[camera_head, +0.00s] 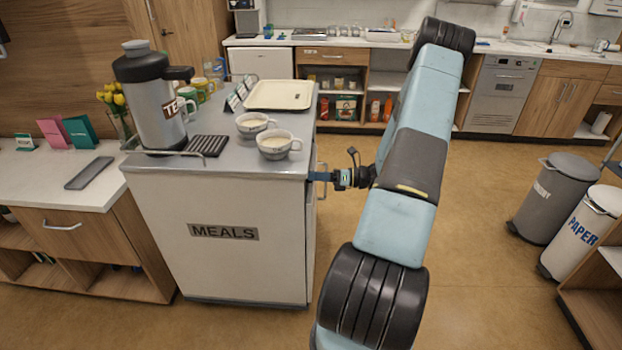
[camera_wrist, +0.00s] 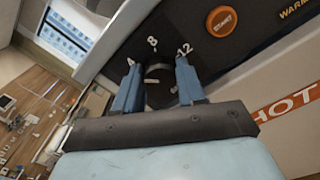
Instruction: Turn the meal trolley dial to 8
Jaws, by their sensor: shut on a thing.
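The meal trolley (camera_head: 222,268) stands at the left in the head view, a light cabinet with a MEALS label. Its dark control panel (camera_wrist: 212,52) fills the upper part of the wrist view. The dial (camera_wrist: 158,72) is a dark round knob between my fingertips, with white numbers 8 and 12 above it and a partly covered mark, perhaps 4, to the left. My gripper (camera_wrist: 158,66) is shut on the dial, one blue finger on each side. The dial's pointer is hidden or too dark to read. In the head view my gripper (camera_head: 318,176) reaches the trolley's right side; the dial is hidden there.
An orange button (camera_wrist: 221,21) sits on the panel right of the dial, and an orange HOT label (camera_wrist: 290,105) is below. Cups (camera_head: 279,144), a tray (camera_head: 279,95) and an urn (camera_head: 152,105) stand on the trolley. Open floor lies to the right, before two bins (camera_head: 555,195).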

